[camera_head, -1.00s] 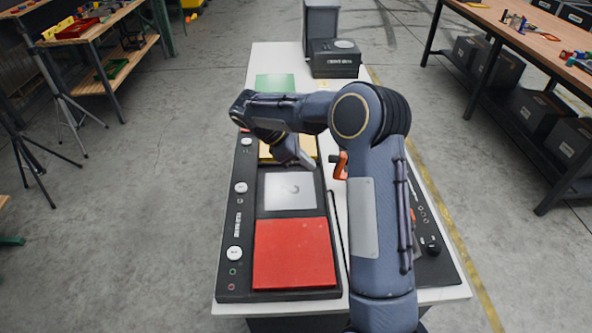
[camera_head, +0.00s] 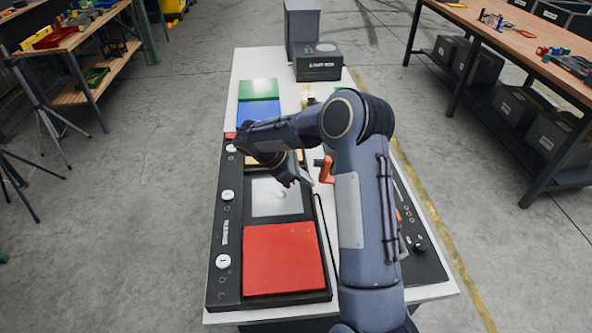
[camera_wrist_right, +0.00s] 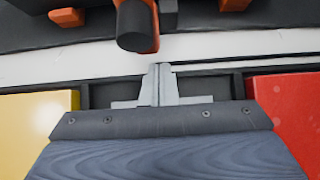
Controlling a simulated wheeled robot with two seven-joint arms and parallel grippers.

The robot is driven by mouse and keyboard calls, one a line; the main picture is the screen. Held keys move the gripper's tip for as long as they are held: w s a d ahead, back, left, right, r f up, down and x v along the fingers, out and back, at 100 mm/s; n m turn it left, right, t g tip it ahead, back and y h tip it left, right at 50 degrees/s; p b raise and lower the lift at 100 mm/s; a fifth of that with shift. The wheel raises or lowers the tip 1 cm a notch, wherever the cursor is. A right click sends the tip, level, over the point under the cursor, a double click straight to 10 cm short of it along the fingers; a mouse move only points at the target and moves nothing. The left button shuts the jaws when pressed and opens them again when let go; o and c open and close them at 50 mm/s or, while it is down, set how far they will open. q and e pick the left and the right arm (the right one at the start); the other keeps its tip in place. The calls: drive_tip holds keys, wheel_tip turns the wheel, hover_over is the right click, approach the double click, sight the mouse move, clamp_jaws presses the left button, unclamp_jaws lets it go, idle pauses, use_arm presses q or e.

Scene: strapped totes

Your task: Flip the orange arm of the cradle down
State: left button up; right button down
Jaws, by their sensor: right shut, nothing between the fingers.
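The cradle's orange arm (camera_head: 326,168) stands up from the dark unit on the right half of the white table. In the right wrist view, an orange piece with a dark rounded end (camera_wrist_right: 138,25) juts toward the camera, just above and slightly left of my fingertips. My right gripper (camera_head: 305,181) is shut and empty, just left of the orange arm in the head view. In the wrist view, its closed fingers (camera_wrist_right: 160,68) point at the white strip before the dark unit. Contact cannot be told. Much of the cradle is hidden behind my right arm. My left gripper is out of view.
A dark panel (camera_head: 228,250) on the left holds a red block (camera_head: 283,258), a grey-white pad (camera_head: 277,197) and a yellow block (camera_wrist_right: 35,115). Blue (camera_head: 257,113) and green (camera_head: 258,89) blocks lie farther back. A dark box (camera_head: 318,64) stands at the far end.

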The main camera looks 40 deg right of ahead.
drive_tip(key=shift+x, duration=1.25)
drive_tip(key=shift+w+r, duration=0.1)
drive_tip(key=shift+r, duration=0.05)
